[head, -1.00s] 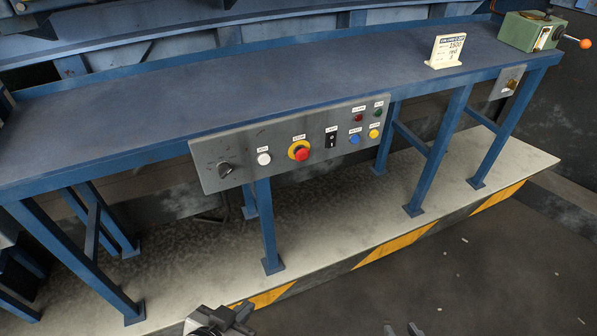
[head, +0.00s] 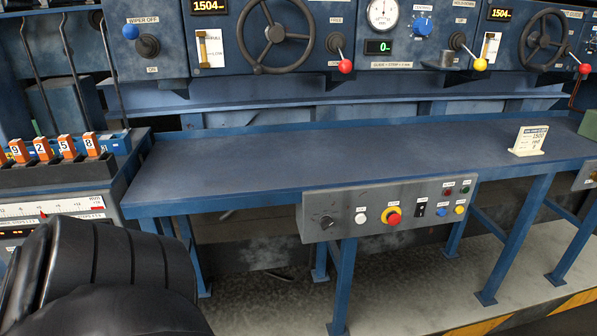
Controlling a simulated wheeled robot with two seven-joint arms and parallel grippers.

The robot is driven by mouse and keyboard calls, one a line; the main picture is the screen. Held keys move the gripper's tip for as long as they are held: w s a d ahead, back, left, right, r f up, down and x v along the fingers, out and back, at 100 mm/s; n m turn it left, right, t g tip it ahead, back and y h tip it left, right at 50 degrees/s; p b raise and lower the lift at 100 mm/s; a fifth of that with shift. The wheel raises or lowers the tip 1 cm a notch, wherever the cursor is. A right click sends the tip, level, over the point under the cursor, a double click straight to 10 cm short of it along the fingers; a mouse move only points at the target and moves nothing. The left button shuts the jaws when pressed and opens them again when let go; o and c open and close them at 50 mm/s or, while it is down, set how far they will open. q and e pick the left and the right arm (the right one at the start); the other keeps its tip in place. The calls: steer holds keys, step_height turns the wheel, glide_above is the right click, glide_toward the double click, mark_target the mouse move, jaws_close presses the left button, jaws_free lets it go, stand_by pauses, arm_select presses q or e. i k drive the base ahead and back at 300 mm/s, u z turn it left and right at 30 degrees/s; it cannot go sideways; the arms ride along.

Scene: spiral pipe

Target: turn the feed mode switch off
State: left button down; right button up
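A grey control panel (head: 350,232) hangs on the front edge of the blue table. A blue button (head: 441,212) and a yellow button (head: 459,210) sit to the right, below two small lamps. The labels are too small to read, so I cannot tell which control is the feed mode switch. Neither gripper is in view; a black arm part of mine fills the lower left corner.
The blue table top (head: 300,160) is clear except for a small sign (head: 529,140) at the right. Behind it stands a machine front with handwheels (head: 275,33), levers and displays. Orange numbered blocks (head: 66,148) stand at the left. Table legs (head: 343,285) stand below.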

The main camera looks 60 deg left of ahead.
mark_target(326, 221)
steer(key=k, duration=0.4)
steer(key=u, duration=1.2)
